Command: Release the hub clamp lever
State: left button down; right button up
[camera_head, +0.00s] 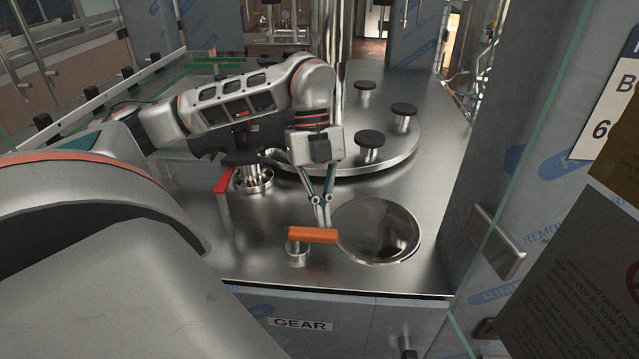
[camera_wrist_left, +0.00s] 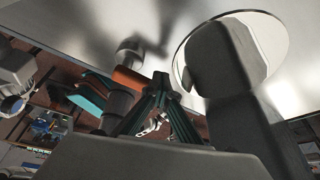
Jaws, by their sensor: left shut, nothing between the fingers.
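An orange lever (camera_head: 313,235) lies level on a short metal post (camera_head: 297,250) near the front of the steel deck; it also shows in the wrist view (camera_wrist_left: 128,78). A red lever (camera_head: 222,182) stands further left, beside a black-topped metal hub (camera_head: 250,176). I cannot tell from the pictures which one is the hub clamp lever. My left gripper (camera_head: 324,224) points down with its fingers together and empty, its tips right at the orange lever's far side. In the wrist view the fingers (camera_wrist_left: 160,82) are close beside the lever; whether they touch it is unclear.
A round recess (camera_head: 378,231) lies right of the orange lever. A round steel turntable (camera_head: 400,150) with black-capped posts stands behind. A glass edge and a wrapped panel (camera_head: 530,190) bound the right side. The front panel bears a GEAR label (camera_head: 300,324).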

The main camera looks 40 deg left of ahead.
pick_arm(q)
jog(key=v, duration=1.2)
dwell(0.3)
